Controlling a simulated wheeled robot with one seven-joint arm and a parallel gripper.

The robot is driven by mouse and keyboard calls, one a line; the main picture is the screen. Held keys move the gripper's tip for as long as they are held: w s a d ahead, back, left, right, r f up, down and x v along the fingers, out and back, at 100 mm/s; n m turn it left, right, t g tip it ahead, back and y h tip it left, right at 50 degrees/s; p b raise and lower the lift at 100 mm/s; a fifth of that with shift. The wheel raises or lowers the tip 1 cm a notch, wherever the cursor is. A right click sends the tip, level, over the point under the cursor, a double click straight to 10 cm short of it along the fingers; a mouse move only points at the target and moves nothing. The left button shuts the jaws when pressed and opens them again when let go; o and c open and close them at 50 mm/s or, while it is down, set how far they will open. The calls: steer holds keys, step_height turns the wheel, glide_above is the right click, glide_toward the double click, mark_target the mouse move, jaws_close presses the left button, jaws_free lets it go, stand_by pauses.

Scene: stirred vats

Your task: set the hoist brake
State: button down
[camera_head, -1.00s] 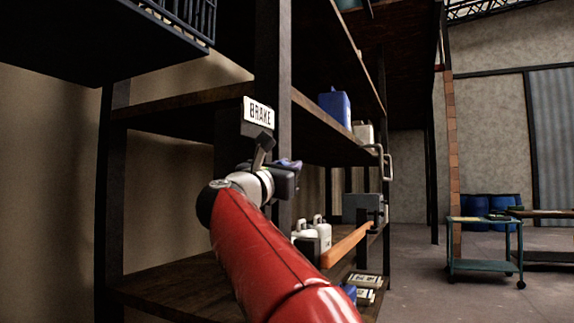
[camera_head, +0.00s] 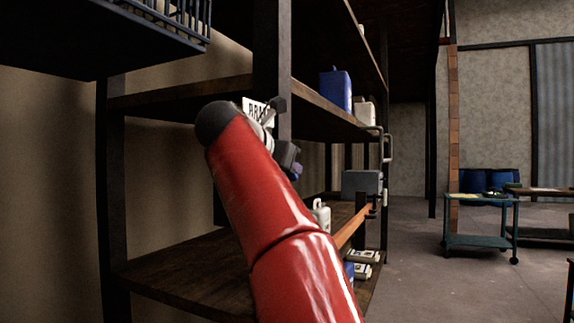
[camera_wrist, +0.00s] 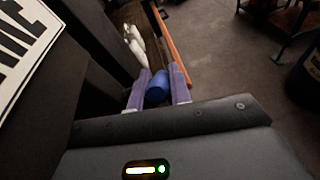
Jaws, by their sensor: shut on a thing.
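A white sign reading BRAKE (camera_head: 252,107) is on the dark rack post, its right part hidden by my wrist; its edge also shows in the wrist view (camera_wrist: 22,45). My gripper (camera_head: 296,173) is just right of the post and below the sign, small and mostly hidden behind my red arm. In the wrist view my gripper (camera_wrist: 160,78) has its two purple fingers on either side of a blue cylindrical grip (camera_wrist: 157,90), shut on it. The rest of the brake lever is hidden, so I cannot tell its angle.
Shelves (camera_head: 190,96) hold a blue jug (camera_head: 336,88) and white containers (camera_head: 321,215). An orange bar (camera_head: 350,227) lies right of my arm. A teal cart (camera_head: 480,240) and blue drums (camera_head: 487,181) stand at right. The floor between is clear.

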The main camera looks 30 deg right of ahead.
steer(key=shift+r+g+y, duration=0.1)
steer(key=shift+g+y, duration=0.4)
stand_by(0.3)
steer(key=c, duration=1.3)
jaws_free()
